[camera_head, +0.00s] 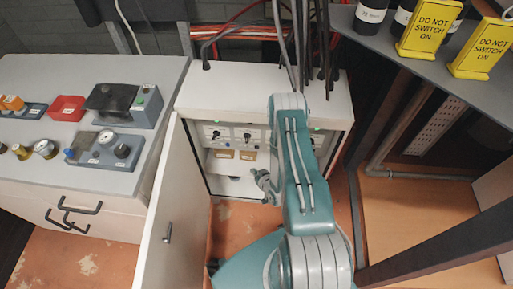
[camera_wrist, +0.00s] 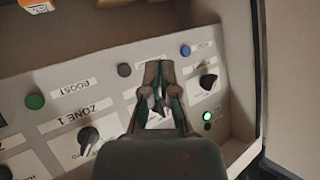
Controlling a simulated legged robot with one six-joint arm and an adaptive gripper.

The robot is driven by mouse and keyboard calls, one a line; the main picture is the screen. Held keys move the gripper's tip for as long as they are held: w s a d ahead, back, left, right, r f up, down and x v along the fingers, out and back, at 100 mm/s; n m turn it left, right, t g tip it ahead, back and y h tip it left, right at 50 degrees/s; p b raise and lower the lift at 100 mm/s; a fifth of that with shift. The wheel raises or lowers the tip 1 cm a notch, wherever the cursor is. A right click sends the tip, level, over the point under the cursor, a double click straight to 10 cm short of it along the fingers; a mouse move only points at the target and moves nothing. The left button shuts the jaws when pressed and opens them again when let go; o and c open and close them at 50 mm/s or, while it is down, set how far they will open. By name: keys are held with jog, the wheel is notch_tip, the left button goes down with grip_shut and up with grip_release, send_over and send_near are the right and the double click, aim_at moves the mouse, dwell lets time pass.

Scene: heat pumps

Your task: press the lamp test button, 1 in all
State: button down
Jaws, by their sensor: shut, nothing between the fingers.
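A sloped control panel (camera_wrist: 60,75) fills most of the wrist view. It carries a green button (camera_wrist: 35,101) beside a BOOST label, a black button (camera_wrist: 124,69) and a blue button (camera_wrist: 185,50). The labels by the black and blue buttons are hidden or too blurred to read, so I cannot tell which one is the lamp test button. My gripper (camera_wrist: 159,75) is shut and empty in front of the panel, between the black and blue buttons. It covers part of the panel; contact cannot be told. In the head view my arm hides the panel's middle.
The panel sits in a white cabinet (camera_head: 265,85) whose door (camera_head: 172,215) stands open to the left. Rotary knobs (camera_wrist: 89,140) (camera_wrist: 208,82) and a lit green lamp (camera_wrist: 207,117) are near my gripper. A workbench (camera_head: 150,75) stands left; a dark shelf (camera_head: 400,60) is right.

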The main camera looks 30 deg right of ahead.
jog(key=shift+w+d, duration=0.8)
jog(key=shift+w, duration=0.4)
jog(key=shift+w+d, duration=0.8)
jog(key=shift+w, duration=0.45)
jog(key=shift+w+d, duration=0.8)
jog(key=shift+w, duration=0.4)
jog(key=shift+w+d, duration=0.1)
jog(key=shift+w+d+r, duration=0.1)
jog(key=shift+w, duration=0.1)
jog(key=shift+w+d, duration=0.2)
jog(key=shift+w, duration=0.1)
jog(key=shift+s, duration=0.1)
jog(key=shift+s+a, duration=0.4)
jog(key=shift+s, duration=0.15)
jog(key=s+a, duration=0.2)
jog(key=s, duration=0.2)
jog(key=shift+s+a, duration=0.1)
jog(key=shift+a, duration=0.3)
